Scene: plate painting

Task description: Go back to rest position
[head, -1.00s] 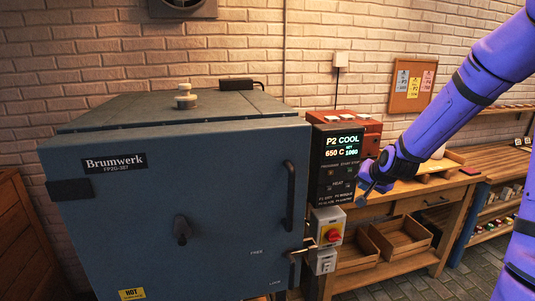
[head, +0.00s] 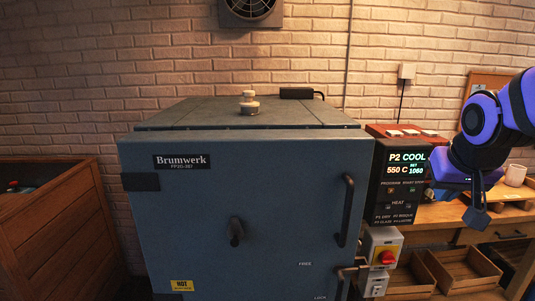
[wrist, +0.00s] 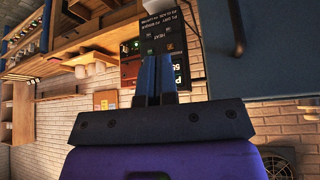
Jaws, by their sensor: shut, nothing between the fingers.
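My gripper (head: 477,207) is at the right of the head view, in front of the bench and just right of the kiln's control panel (head: 400,178). In the wrist view its two fingers (wrist: 155,75) lie close together, shut and empty. The panel reads P2 COOL, 550 C, set 1060. The blue-grey Brumwerk kiln (head: 280,225) fills the middle of the head view with its door closed. No contact between my gripper and the kiln or panel shows.
A wooden crate-like box (head: 55,225) stands at the left. The workbench (head: 440,213) at the right holds a white mug (head: 515,175), with wooden trays (head: 462,268) below. A brick wall (head: 140,70) closes the back.

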